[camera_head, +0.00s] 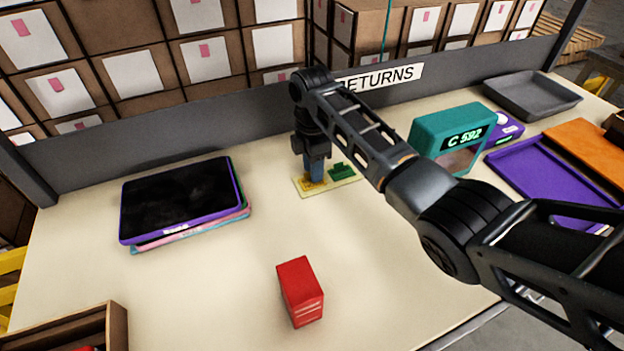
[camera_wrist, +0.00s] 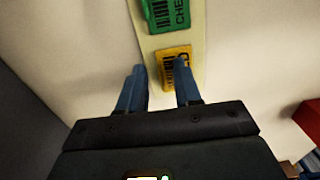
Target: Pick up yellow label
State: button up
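The yellow label (camera_wrist: 172,62) has a black barcode and lies flat on a pale strip (camera_wrist: 197,22) beside a green label (camera_wrist: 164,14). In the head view the yellow label (camera_head: 306,186) shows partly below my gripper (camera_head: 314,177), and the green label (camera_head: 343,170) lies to its right. In the wrist view my gripper (camera_wrist: 158,74) is open with two blue fingers. The left finger is off the label's left side; the right finger overlaps and hides part of it. I cannot tell whether the fingertips touch the label or strip.
A red box (camera_head: 301,291) stands nearer the front. A teal device (camera_head: 452,126) marked C 592 and a purple tray (camera_head: 550,180) are at right. A grey barrier (camera_head: 170,121) runs along the back.

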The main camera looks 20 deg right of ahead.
jog(key=shift+c, duration=0.5)
grip_shut()
jog(key=shift+r, duration=0.15)
